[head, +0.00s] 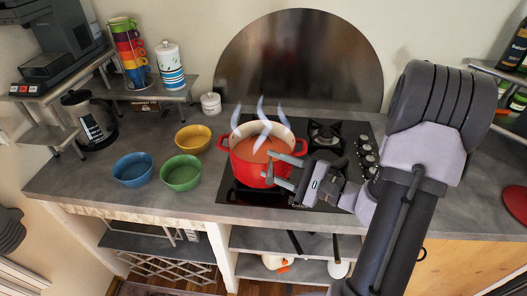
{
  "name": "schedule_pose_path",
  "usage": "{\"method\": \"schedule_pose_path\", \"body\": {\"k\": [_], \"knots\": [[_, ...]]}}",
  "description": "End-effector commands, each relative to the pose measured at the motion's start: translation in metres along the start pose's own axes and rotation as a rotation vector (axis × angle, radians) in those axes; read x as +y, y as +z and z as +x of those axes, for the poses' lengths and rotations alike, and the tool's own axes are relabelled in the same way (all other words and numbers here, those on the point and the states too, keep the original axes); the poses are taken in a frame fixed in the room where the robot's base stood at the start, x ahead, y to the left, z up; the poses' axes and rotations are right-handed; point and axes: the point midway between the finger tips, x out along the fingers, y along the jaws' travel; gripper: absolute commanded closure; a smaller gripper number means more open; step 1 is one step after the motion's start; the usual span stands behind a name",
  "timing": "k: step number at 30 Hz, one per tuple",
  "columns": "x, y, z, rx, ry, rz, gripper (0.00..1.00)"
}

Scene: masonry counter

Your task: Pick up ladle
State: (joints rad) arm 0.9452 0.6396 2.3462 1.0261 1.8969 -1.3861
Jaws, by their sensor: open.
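I cannot make out a ladle for certain. My gripper (268,168) is open, its two fingers apart and pointing left at the right side of a red pot (240,165). The fingers overlap the pot's right wall in the picture; I cannot tell whether they touch it. The pot stands on the black stove (240,196) and holds orange-brown soup (258,149) with pale steam swirls above. Nothing shows between the fingers. My arm and gripper hide part of the stove and the counter to the right.
Blue (133,171), green (181,174) and yellow (193,138) bowls stand left of the stove. A second burner (324,134) is behind my gripper. Dark-handled items (338,268) lie on the shelf below. The counter's front left (75,182) is clear.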

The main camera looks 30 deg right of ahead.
Motion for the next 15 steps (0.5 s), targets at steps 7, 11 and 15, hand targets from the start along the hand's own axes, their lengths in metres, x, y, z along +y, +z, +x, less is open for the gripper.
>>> {"method": "schedule_pose_path", "body": {"k": [7, 11, 15], "knots": [[0.003, -0.003, 0.041, -0.003, 0.002, 0.0, 0.59], [0.003, -0.003, 0.042, -0.001, 0.001, 0.0, 0.59], [0.003, -0.003, 0.042, -0.001, 0.001, 0.0, 0.71]]}}
